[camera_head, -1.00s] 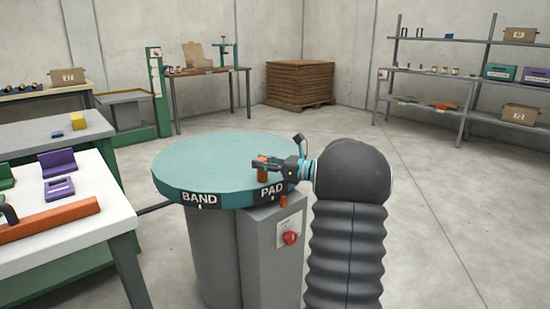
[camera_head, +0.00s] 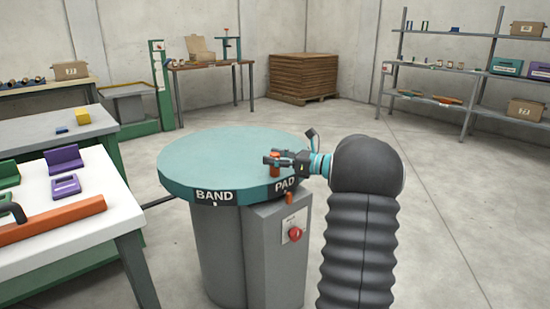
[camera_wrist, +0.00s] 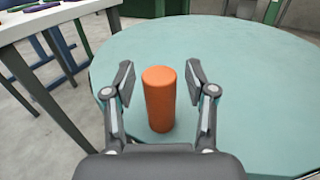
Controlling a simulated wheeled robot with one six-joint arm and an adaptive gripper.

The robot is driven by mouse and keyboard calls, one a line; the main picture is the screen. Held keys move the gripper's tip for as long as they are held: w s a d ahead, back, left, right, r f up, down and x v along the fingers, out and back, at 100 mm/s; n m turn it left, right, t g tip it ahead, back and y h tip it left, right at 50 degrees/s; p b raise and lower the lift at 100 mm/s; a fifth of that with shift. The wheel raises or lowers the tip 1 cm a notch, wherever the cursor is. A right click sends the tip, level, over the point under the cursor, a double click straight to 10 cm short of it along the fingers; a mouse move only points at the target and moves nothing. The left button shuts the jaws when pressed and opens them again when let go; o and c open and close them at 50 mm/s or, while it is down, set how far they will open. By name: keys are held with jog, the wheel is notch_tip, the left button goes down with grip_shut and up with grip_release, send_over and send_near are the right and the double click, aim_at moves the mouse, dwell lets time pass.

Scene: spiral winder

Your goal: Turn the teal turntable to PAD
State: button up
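The teal turntable (camera_head: 230,155) is a round disc on a grey pedestal, with black BAND (camera_head: 214,196) and PAD (camera_head: 285,186) labels on its rim. PAD sits at the front right, just above a small orange marker (camera_head: 289,198) on the grey cabinet; BAND is to its left. An upright orange peg (camera_wrist: 160,100) stands on the disc near its right edge. My gripper (camera_head: 271,160) is open, with one finger on each side of the peg. In the wrist view, gaps show between the peg and both fingers (camera_wrist: 158,82).
The grey cabinet (camera_head: 262,250) beside the pedestal carries a red knob (camera_head: 295,234). A white table (camera_head: 100,215) with an orange bar (camera_head: 40,220) and purple and green parts stands at the left. Shelves (camera_head: 450,95) stand at the back right. The floor at the right is clear.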

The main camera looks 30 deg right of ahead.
jog(key=shift+d, duration=0.1)
jog(key=v, duration=1.2)
dwell(0.4)
